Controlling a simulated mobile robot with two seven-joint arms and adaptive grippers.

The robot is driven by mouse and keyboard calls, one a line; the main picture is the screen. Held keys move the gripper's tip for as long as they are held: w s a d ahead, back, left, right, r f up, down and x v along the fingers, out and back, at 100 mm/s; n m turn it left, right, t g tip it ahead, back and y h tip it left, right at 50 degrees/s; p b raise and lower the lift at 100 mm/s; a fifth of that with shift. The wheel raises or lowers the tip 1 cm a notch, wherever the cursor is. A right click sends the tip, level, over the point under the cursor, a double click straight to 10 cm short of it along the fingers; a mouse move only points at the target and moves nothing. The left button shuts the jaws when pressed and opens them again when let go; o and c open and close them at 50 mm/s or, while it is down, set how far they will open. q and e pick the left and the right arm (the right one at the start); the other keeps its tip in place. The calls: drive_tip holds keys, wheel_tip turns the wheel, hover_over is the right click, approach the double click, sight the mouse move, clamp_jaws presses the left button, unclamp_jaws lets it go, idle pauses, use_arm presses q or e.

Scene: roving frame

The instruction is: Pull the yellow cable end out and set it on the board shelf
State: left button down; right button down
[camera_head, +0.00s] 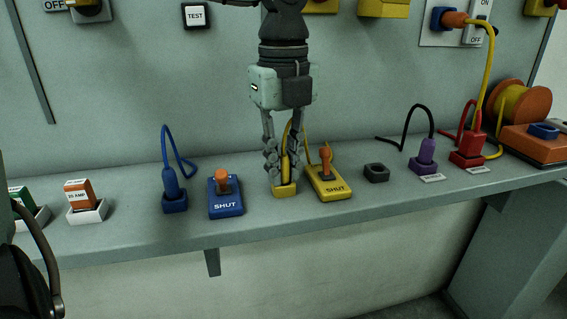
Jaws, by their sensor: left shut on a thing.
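My left gripper (284,170) reaches down from the top middle and is shut on the yellow cable end (286,168). The cable end is upright, its lower part at the yellow socket (284,190) on the board shelf (125,238). The fingers partly cover it, so I cannot tell how deep it sits. Its yellow cable loops up behind the fingers to the right. Just right of the socket is a yellow switch block (333,190) with an orange lever, marked SHUT. My right gripper is not in view.
To the left stand a blue plug (172,188) in its socket and a blue SHUT switch (226,204). To the right are an empty black socket (376,173), a purple plug (424,158), a red plug (467,150) and a cable reel (525,105). The shelf's front strip is bare.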

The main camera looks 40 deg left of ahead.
sight(283, 155)
use_arm(q)
drive_tip(key=shift+r, duration=0.15)
drive_tip(key=shift+r+p, duration=1.1)
drive_tip(key=shift+r, duration=1.1)
